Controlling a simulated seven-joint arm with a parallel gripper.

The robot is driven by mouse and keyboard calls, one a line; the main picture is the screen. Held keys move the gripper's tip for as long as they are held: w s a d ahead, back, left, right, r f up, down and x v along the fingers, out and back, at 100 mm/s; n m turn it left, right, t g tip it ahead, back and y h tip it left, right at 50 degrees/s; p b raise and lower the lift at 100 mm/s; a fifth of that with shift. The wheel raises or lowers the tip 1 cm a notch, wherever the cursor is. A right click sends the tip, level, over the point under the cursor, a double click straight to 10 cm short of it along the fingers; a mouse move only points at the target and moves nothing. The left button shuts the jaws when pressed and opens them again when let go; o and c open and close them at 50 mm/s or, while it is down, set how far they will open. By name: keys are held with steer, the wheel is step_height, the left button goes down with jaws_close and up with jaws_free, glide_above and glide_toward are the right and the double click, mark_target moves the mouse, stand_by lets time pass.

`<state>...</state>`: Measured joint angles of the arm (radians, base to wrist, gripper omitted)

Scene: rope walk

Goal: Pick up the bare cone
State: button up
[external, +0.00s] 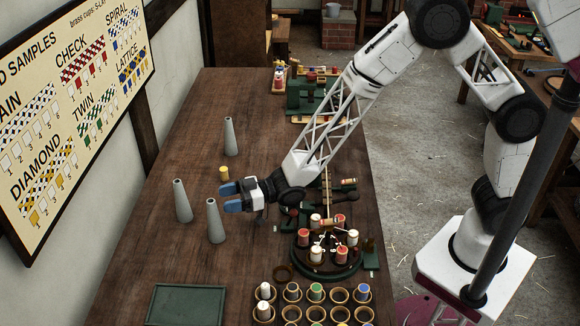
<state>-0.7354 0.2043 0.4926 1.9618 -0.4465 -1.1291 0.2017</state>
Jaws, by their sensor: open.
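Three grey cones stand upright on the brown table: a far cone (231,137), a left cone (182,202) and a near cone (215,222). All three look bare, and I cannot tell them apart by winding. My gripper (229,197) has blue fingertips and is open and empty. It points left above the table, between the far cone and the near cone. The near cone is just below and left of the fingers in the picture, apparently apart from them. The left cone is further left, clear of the fingers.
A small yellow spool (224,173) stands just beyond the fingers. A round dark stand with several spools (327,270) is right of the gripper. Brass cups (338,295) and a green tray (187,304) lie at the near end. The far left table (205,100) is clear.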

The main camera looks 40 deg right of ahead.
mark_target(211, 201)
steer(key=shift+x, duration=2.6)
steer(key=shift+w, duration=0.1)
jaws_close()
